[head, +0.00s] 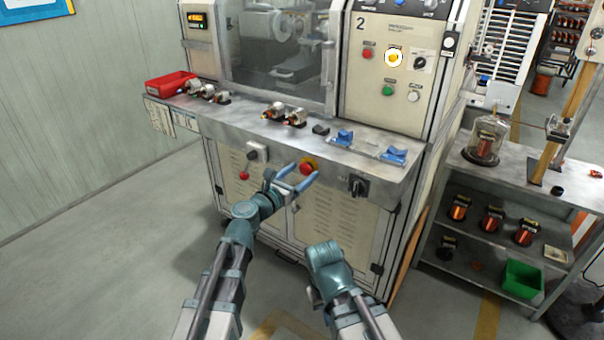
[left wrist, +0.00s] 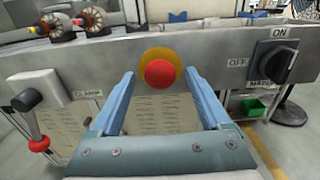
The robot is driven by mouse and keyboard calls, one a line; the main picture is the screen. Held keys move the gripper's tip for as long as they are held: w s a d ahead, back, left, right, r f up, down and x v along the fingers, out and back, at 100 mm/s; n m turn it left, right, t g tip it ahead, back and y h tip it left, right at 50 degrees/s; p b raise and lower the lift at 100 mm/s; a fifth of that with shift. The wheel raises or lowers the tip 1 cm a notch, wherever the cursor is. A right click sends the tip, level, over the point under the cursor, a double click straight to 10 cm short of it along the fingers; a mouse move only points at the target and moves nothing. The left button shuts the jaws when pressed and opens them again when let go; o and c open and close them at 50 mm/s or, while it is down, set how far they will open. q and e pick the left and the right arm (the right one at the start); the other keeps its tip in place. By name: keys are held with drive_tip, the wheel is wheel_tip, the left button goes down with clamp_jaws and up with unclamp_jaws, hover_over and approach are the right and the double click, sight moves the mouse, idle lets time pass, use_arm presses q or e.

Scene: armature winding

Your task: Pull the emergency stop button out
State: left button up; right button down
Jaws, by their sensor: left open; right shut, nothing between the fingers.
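The emergency stop button is a red mushroom head (left wrist: 159,73) on a yellow round plate (left wrist: 150,55), set in the front face of the machine's steel ledge. In the head view the red button (head: 306,169) shows just beyond my left gripper's fingers. My left gripper (head: 296,178) is open. In the left wrist view its two blue fingers (left wrist: 160,92) stand on either side of the button, with space between each finger and the red head. Whether the fingertips reach past the head is hard to tell. My right gripper (head: 318,296) is shut and empty, low in front of the cabinet.
A lever with a red knob (left wrist: 38,143) is left of the button, and a black rotary switch (left wrist: 277,60) is right. Armatures (head: 284,116) and blue fixtures (head: 343,138) sit on the ledge (head: 240,118). A shelf (head: 500,200) stands at right. The floor at left is clear.

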use_arm(q)
clamp_jaws()
idle(1.3)
